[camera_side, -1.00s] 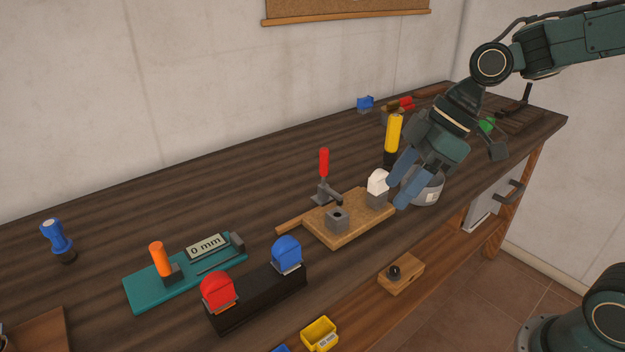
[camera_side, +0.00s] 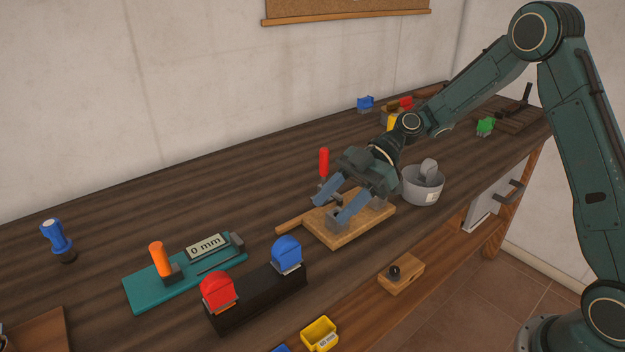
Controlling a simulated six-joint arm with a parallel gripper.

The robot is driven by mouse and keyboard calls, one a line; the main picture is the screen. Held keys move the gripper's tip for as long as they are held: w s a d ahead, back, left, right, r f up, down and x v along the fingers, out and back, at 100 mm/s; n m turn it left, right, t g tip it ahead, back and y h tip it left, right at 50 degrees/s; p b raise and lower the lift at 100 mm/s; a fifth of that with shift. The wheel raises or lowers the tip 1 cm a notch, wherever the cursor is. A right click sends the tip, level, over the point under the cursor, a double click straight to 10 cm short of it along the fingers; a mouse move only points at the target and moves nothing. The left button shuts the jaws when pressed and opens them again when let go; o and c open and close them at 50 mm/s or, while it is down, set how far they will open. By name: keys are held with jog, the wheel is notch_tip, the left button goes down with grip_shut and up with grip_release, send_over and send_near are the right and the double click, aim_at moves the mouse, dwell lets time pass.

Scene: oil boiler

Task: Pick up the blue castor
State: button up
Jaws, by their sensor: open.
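A blue rounded piece (camera_side: 287,253) sits upright on the right end of a black block (camera_side: 258,301), with a red one (camera_side: 218,291) of the same shape at the left end. A smaller blue object (camera_side: 365,103) lies far back by the wall. I cannot tell for certain which is the castor; the front blue piece is the clearer one. My gripper (camera_side: 330,206) is open, its two blue fingers pointing down-left over the wooden board, behind and right of the front blue piece and apart from it. No object shows between the fingers.
A grey pot (camera_side: 421,193) stands right. A teal gauge base (camera_side: 145,293) with an orange handle and a blue-handled tool (camera_side: 55,238) are left. The back-left bench is clear.

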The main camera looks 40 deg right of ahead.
jog(key=shift+w+f+n+y, duration=0.35)
jog(key=shift+f+y, duration=0.15)
jog(key=shift+y, duration=0.1)
send_near(275, 258)
jog(key=shift+x, duration=2.1)
jog(key=shift+w+f, duration=0.15)
jog(key=shift+f, duration=0.05)
jog(key=shift+x, duration=2.5)
grip_shut()
jog(key=shift+r, duration=0.15)
